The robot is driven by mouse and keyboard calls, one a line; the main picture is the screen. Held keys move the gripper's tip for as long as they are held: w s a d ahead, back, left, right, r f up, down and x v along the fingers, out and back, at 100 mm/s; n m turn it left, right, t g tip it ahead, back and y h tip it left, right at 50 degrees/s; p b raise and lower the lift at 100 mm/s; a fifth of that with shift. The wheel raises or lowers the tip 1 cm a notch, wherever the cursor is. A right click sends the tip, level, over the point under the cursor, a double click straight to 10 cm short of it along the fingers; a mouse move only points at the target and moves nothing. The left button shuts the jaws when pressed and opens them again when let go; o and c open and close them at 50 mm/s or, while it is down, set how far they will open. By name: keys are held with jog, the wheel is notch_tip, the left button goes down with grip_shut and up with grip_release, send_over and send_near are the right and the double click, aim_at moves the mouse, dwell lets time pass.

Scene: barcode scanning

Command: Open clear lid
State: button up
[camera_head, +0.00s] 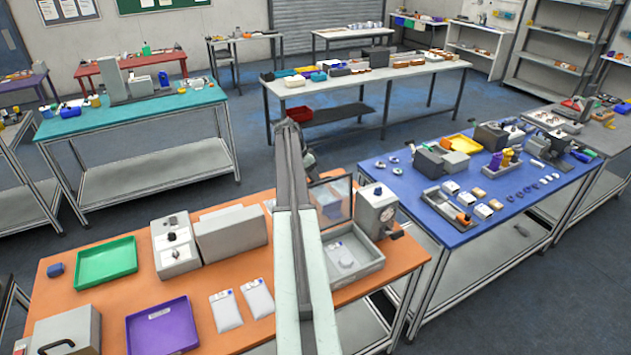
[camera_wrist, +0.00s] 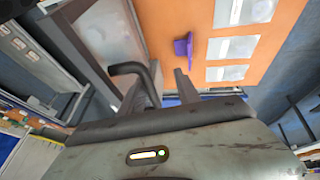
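The clear lid (camera_head: 332,201) is a see-through panel in a dark frame. In the wrist view a framed see-through panel, seemingly the lid (camera_wrist: 105,32), fills the upper left. A dark bent bar (camera_wrist: 128,69) lies close to the left finger; I cannot tell whether they touch. My gripper (camera_wrist: 168,80) has its fingers apart. In the head view it is mostly hidden behind my arm.
A grey device with a dial (camera_head: 377,210) stands right of the box. White pouches (camera_head: 258,297), a purple tray (camera_head: 162,328), a green tray (camera_head: 106,262) and grey machines (camera_head: 230,230) share the orange table. A blue table (camera_head: 480,225) stands to the right.

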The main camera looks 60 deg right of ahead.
jog(key=shift+r, duration=0.1)
dwell(0.3)
jog(key=p+v, duration=0.7)
jog(key=shift+r, duration=0.3)
jog(key=shift+w+a, duration=0.1)
jog(key=shift+a, duration=0.05)
